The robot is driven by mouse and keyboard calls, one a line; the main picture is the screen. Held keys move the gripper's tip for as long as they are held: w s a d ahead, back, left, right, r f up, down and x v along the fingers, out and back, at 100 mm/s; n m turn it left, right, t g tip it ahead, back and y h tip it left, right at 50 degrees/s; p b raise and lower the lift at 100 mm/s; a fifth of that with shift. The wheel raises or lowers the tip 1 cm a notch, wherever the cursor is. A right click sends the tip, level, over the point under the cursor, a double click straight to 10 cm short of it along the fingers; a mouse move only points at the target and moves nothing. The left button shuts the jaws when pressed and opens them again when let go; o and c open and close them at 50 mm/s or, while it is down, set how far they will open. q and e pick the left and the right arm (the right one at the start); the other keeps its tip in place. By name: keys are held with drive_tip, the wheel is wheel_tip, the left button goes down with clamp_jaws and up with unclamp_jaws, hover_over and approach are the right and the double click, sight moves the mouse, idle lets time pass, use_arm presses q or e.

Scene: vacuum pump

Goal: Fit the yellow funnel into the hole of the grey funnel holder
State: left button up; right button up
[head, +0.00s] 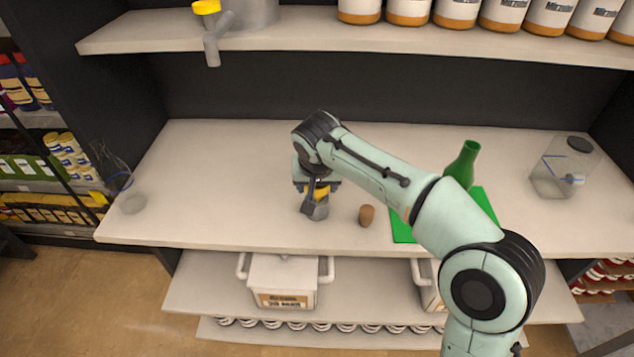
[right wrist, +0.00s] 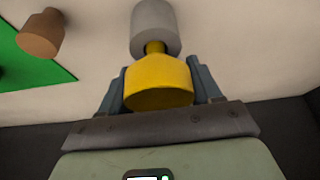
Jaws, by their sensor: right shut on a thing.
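My right gripper (head: 318,188) is shut on the yellow funnel (right wrist: 158,84), above the middle of the shelf table. Only a small yellow patch of it (head: 321,192) shows in the head view. In the right wrist view the fingers hold its wide body from both sides, and its narrow neck points away towards the grey funnel holder (right wrist: 155,28). The neck meets the holder's near end; I cannot tell how deep it sits. The grey holder also shows in the head view (head: 316,210), right below the gripper. My left gripper is not in view.
A brown cork (head: 367,215) stands just right of the holder. Further right are a green mat (head: 403,229), a green bottle (head: 465,162) and a clear vessel (head: 562,170). A clear glass flask (head: 125,190) is at the left end. The table between is free.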

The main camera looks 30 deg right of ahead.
drive_tip(key=shift+f+b, duration=0.55)
drive_tip(key=shift+f, duration=0.3)
drive_tip(key=o, duration=1.1)
drive_tip(key=p+v, duration=0.2)
drive_tip(key=v, duration=1.1)
drive_tip(key=shift+r, duration=0.2)
drive_tip(key=shift+s+a, duration=0.1)
drive_tip(key=shift+s, duration=0.05)
